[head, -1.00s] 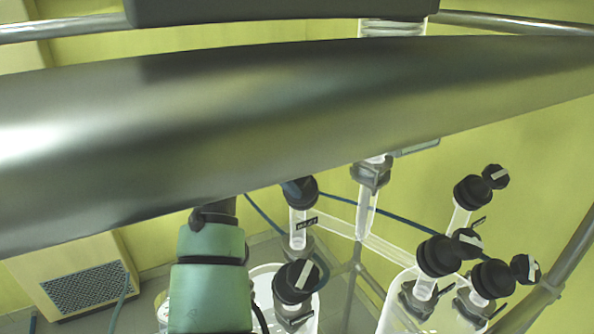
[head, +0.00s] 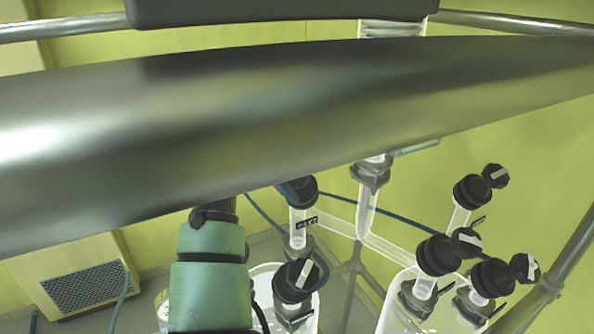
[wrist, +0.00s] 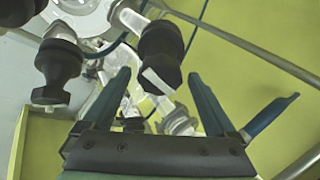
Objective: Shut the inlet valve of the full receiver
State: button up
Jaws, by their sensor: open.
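In the wrist view a valve with a black cap (wrist: 161,40) and a black knob with a white bar (wrist: 160,78) stands between my fingers. My gripper (wrist: 158,74) is open around this knob, with a gap visible on each side. In the head view my gripper is mostly hidden behind a large metal bar. Near that bar's lower edge a dark valve cap (head: 299,190) tops a glass tube with a small label. Two pale glass receivers, left (head: 262,285) and right (head: 392,305), stand below. I cannot tell which is full.
A second black valve (wrist: 59,65) is close on the left in the wrist view, and a blue handle (wrist: 270,115) lies right. In the head view, another valve (head: 295,281) and several right-hand valves (head: 440,255) crowd the receivers. The large metal bar (head: 300,120) crosses the view.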

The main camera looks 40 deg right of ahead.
jog(key=p+v, duration=0.1)
jog(key=v, duration=1.2)
jog(key=shift+a+f, duration=0.1)
